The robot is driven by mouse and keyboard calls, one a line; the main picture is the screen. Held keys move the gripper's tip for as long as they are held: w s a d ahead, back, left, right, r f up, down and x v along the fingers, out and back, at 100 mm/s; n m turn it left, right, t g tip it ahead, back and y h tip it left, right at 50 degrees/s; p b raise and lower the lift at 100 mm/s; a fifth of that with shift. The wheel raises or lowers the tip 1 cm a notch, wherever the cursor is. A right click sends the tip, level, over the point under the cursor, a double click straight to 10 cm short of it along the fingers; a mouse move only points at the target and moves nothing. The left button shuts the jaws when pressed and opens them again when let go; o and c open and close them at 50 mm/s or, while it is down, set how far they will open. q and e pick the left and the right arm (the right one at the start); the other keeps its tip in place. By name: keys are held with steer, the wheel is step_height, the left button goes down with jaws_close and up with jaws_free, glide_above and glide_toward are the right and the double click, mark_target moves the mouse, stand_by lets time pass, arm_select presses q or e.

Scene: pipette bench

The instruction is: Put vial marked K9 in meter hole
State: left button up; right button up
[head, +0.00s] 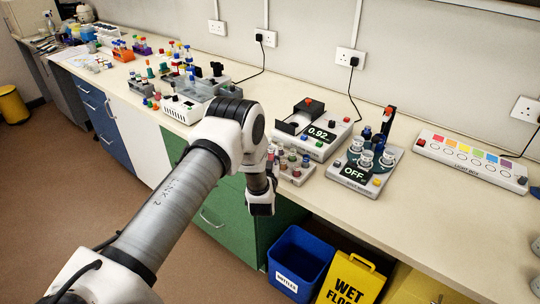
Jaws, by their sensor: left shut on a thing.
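My left gripper (262,206) is low at the bench's front edge, in front of a small grey rack (297,178). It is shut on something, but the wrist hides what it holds. The rack carries several vials with coloured caps, partly behind my arm. No K9 mark can be read in this view. A white meter (325,148) with a display reading 0.92 stands behind the rack, with a dark open part at its left; its hole cannot be made out clearly. My right gripper is not in view.
A device reading OFF (353,173) holds several vials right of the meter. A light box (472,160) lies further right. Racks and a white box (185,108) crowd the bench at left. A blue bin (300,258) and a yellow wet-floor sign (350,280) stand below.

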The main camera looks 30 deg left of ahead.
mark_target(270, 157)
arm_select(q)
steer(key=shift+a+p+x, duration=0.25)
steer(key=shift+p+x, duration=0.2)
steer(key=shift+x, duration=0.75)
step_height(270, 157, down, 3)
steer(key=shift+s+p, duration=0.15)
steer(key=shift+p, duration=0.5)
steer(key=shift+f, duration=0.25)
steer(key=shift+d+f+b, duration=0.15)
steer(key=shift+f+b, duration=0.05)
steer(key=shift+b, duration=0.3)
steer(key=o, duration=0.9)
